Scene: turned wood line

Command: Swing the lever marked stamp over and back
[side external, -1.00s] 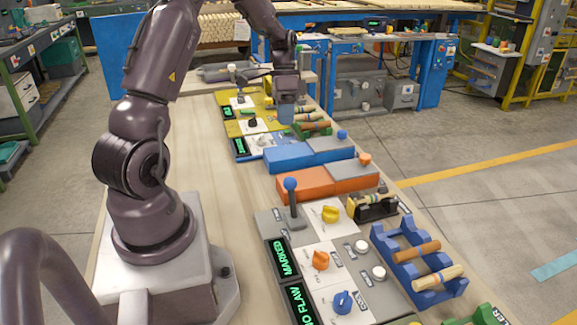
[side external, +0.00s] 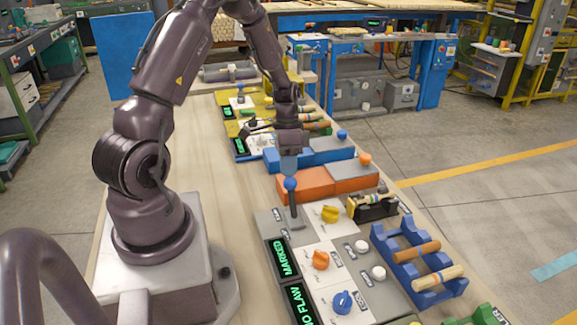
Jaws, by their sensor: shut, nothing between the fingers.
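A lever with a dark stem and a blue ball knob (side external: 290,184) stands roughly upright on a grey panel. The small labels near it are too small to read, so I cannot confirm the word stamp. My gripper (side external: 289,165) points down just above the blue knob, over the blue and orange blocks as seen from here. It is shut and empty. I cannot tell whether its tips touch the knob.
An orange block (side external: 306,183) and a blue block (side external: 288,160) lie behind the lever. A yellow knob (side external: 330,214) sits to its right. A green-lettered display (side external: 282,259) reads MARKED. A blue rack (side external: 392,243) holds turned wood pieces.

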